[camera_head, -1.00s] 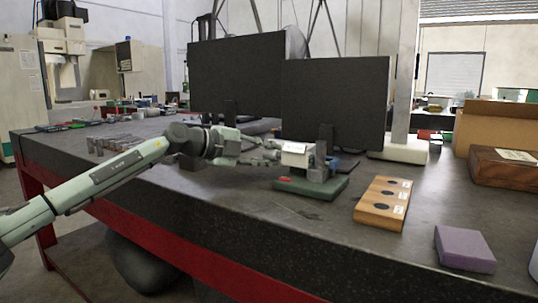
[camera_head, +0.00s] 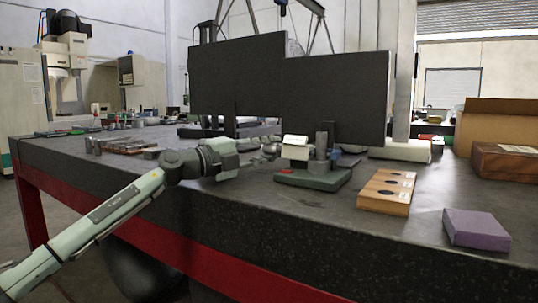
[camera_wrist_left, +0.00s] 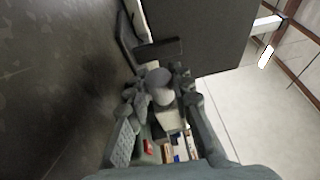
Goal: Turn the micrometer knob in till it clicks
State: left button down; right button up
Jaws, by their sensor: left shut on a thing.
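The micrometer stand has a dark green base (camera_head: 318,181), a white-topped block (camera_head: 296,148) and a grey upright post (camera_head: 322,143). It stands on the dark bench, right of my left gripper (camera_head: 268,147). In the left wrist view, a grey rounded knob (camera_wrist_left: 160,84) lies between the fingertips of my left gripper (camera_wrist_left: 160,92). The fingers are closed on it from both sides. In the head view the knob is too small and covered to make out. The knob's scale cannot be read. My right gripper is not in view.
Two large dark panels (camera_head: 238,75) stand behind the micrometer stand. A wooden block with dark round spots (camera_head: 382,205) and a purple block (camera_head: 476,232) lie to the right. A wooden case (camera_head: 505,165) sits farther right. The front bench top is mostly clear.

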pick_arm(q)
jog(key=c, duration=1.3)
grip_release()
jog(key=v, duration=1.2)
jog(key=shift+s, duration=0.15)
